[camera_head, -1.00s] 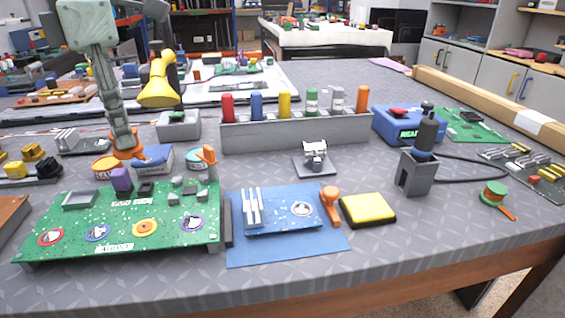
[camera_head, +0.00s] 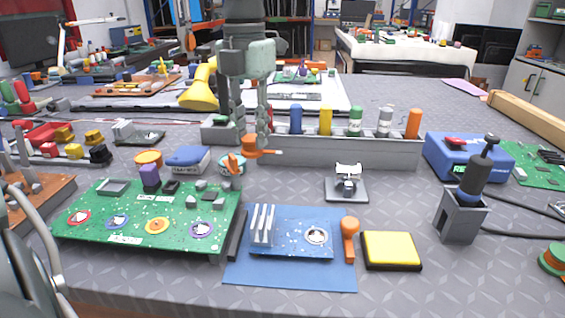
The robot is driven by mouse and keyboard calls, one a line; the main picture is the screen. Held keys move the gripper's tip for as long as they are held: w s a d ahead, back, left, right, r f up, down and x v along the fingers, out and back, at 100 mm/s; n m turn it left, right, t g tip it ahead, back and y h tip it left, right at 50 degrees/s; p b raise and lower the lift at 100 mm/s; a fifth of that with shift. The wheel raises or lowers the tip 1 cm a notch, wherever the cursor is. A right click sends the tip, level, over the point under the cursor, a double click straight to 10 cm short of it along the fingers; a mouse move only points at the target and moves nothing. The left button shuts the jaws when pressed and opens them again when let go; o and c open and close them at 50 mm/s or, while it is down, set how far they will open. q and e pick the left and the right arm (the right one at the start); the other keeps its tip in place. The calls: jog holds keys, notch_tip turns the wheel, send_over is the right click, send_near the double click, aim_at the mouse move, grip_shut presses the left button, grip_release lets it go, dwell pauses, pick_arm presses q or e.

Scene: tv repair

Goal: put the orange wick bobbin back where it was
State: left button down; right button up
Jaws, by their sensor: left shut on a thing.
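The orange wick bobbin (camera_head: 250,146) is at the fingertips of my left gripper (camera_head: 247,138), with its orange tail pointing right. The gripper reaches down from the top and is shut on the bobbin. It holds it in front of the left end of the grey rack (camera_head: 345,152), just above and behind the teal tin (camera_head: 231,162). Some orange also shows at the teal tin; what it is I cannot tell. A green bobbin (camera_head: 553,260) with an orange part lies at the right edge. My right gripper is not in view.
The green circuit board (camera_head: 140,220) lies front left, with an orange tin (camera_head: 148,157) and a blue-topped box (camera_head: 186,160) behind it. A blue mat (camera_head: 290,275) with a blue board lies in front. Bare table lies between the teal tin and the small grey stand (camera_head: 346,190).

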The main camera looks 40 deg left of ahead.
pick_arm(q)
jog(key=w+d+f, duration=0.2)
jog(key=w+d, duration=0.1)
jog(key=shift+w+d+f, duration=0.1)
jog(key=shift+w+f, duration=0.1)
jog(key=shift+f, duration=0.15)
jog(key=shift+w+d+f, duration=0.15)
jog(key=shift+w, duration=0.05)
notch_tip(320, 180, down, 4)
jog(key=shift+r+p, duration=0.2)
jog(key=shift+p, duration=0.1)
jog(key=shift+f, duration=0.25)
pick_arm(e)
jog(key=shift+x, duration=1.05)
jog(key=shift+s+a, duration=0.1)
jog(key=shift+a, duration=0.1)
